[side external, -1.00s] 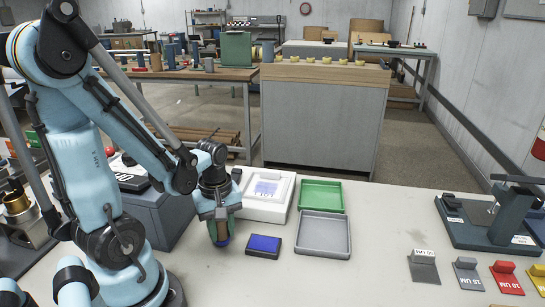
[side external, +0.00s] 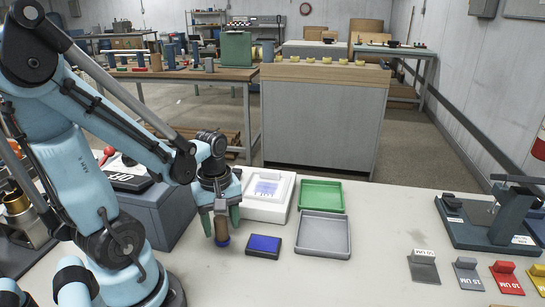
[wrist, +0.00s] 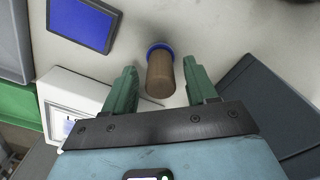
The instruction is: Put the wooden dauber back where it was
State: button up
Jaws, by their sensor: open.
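The wooden dauber (side external: 222,229) is a brown cylinder with a blue lower end. It stands upright on the white table, left of the blue ink pad (side external: 264,244). In the wrist view the dauber (wrist: 160,75) shows between and just beyond the green fingertips, with its blue rim on the far side. My gripper (side external: 222,218) is open around or just behind the dauber; in the wrist view the fingers (wrist: 161,82) are apart, with clear gaps on both sides of it. The ink pad also shows in the wrist view (wrist: 82,22).
A white device with a screen (side external: 265,208) is close behind my gripper. A green tray (side external: 321,186) and a grey tray (side external: 347,238) stand to the right. A dark blue-grey box (side external: 150,225) is at the left.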

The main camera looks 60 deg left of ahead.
aim_at(220, 218)
jog(key=shift+d+r, duration=0.1)
jog(key=shift+r, duration=4.9)
jog(key=w+d+m+t, duration=0.7)
jog(key=w+d+m, duration=0.1)
jog(key=m, duration=0.8)
jog(key=shift+w+d+r+m, duration=0.25)
jog(key=shift+d+m, duration=0.15)
jog(key=shift+d, duration=0.45)
